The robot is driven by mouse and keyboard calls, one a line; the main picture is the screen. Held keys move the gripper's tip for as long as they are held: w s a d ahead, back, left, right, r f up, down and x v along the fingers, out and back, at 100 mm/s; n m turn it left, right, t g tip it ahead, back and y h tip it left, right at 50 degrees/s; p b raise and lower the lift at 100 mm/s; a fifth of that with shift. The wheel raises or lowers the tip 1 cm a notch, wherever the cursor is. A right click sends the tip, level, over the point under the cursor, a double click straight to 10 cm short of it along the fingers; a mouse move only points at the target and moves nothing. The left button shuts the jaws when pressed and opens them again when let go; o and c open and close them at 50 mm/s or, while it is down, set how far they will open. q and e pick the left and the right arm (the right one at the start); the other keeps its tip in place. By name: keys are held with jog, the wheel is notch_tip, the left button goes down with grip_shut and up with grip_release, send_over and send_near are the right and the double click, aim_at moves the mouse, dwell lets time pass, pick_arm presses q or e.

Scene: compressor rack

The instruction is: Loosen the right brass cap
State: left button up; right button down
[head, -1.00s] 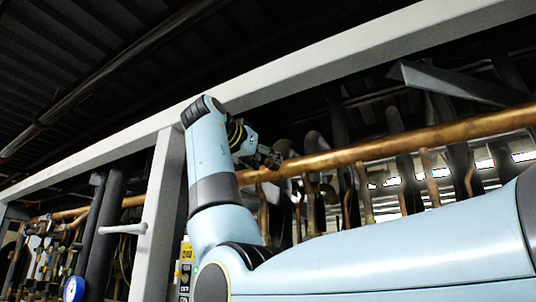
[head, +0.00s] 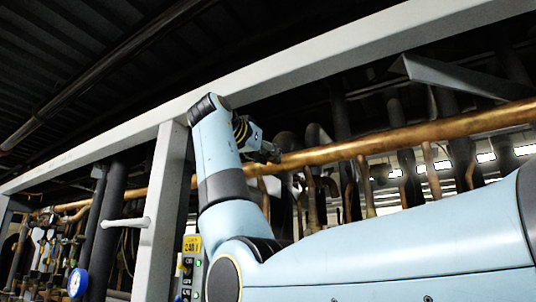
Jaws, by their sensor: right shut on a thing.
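My right gripper (head: 268,153) is at the end of my pale blue arm, beside the long copper pipe (head: 400,138) that runs across the rack. It is small, dark and seen from the side. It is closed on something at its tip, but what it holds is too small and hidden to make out. I cannot pick out the right brass cap; the gripper and arm may cover it. My left gripper is not in view.
A grey post (head: 160,215) and a slanted grey beam (head: 330,62) frame the rack close to my arm. Dark vertical pipes (head: 407,180) crowd behind the copper pipe. A white handle (head: 125,222), a blue gauge (head: 78,282) and a yellow-labelled panel (head: 191,245) are at the lower left.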

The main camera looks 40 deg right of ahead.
jog(key=shift+r+n, duration=0.1)
jog(key=shift+n, duration=3.3)
jog(key=c, duration=1)
grip_release()
jog(key=shift+w+a, duration=0.1)
jog(key=v, duration=1.2)
